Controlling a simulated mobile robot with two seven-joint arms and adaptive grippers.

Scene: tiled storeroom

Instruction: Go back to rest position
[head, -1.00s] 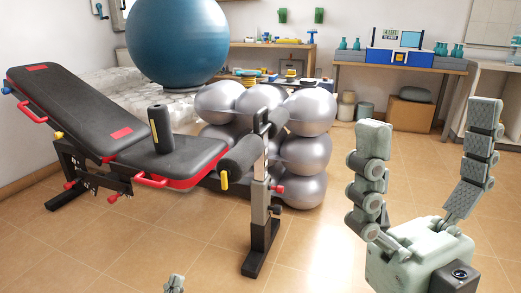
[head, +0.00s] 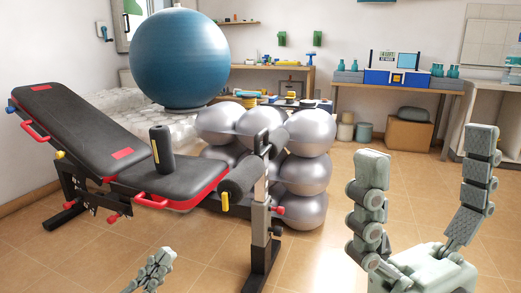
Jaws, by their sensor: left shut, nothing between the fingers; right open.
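My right gripper (head: 424,190) is at the lower right of the head view. Its two segmented fingers point up and stand wide apart, with nothing between them. My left gripper (head: 153,268) shows at the bottom edge, left of centre. Its fingers are together and hold nothing; the rest of it is below the picture. Neither gripper touches anything in view.
A black and red weight bench (head: 130,172) stands at the left, its front post (head: 260,230) between my grippers. Silver balls (head: 303,175) are stacked behind it, and a blue exercise ball (head: 180,58) is further back. Tiled floor (head: 335,215) is clear at centre right.

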